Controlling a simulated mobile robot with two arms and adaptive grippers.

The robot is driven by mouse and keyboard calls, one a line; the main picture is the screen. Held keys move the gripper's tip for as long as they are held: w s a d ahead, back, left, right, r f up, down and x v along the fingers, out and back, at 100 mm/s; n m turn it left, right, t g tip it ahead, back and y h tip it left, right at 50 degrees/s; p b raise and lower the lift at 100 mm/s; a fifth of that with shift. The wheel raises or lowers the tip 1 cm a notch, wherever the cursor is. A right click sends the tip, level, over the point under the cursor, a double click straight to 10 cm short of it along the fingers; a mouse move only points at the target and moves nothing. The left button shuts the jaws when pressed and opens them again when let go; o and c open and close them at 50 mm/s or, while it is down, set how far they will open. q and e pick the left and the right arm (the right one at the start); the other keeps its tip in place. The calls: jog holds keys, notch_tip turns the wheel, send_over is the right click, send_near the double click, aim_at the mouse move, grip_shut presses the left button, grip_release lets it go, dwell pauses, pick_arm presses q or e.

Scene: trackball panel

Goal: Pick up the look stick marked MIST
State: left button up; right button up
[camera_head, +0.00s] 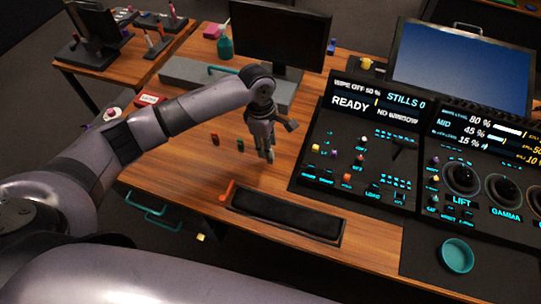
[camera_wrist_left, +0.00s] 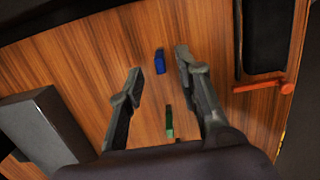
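My left gripper (camera_head: 268,156) points down over the wooden desk in the head view. In the left wrist view its two fingers (camera_wrist_left: 160,66) are apart, with nothing held. A small blue stick (camera_wrist_left: 159,62) shows between the fingertips, with a gap on each side. A green stick (camera_wrist_left: 169,122) shows nearer the palm, also between the fingers. In the head view a red stick (camera_head: 214,140) and the green stick (camera_head: 240,143) stand left of my gripper; the blue one is not clearly seen there. No MIST marking is readable on any stick. My right gripper is not in view.
A black tray (camera_head: 334,230) with an orange lever (camera_head: 227,191) lies in front of the gripper. The control panel (camera_head: 345,170) is to the right. A monitor (camera_head: 279,35) on a grey stand is behind. Bare desk surrounds the sticks.

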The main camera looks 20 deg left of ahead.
pick_arm(q)
jog(key=shift+d+f, duration=0.15)
jog(key=shift+f, duration=0.8)
jog(key=shift+d+f, duration=0.15)
jog(key=shift+f, duration=0.8)
jog(key=shift+c, duration=0.4)
grip_shut()
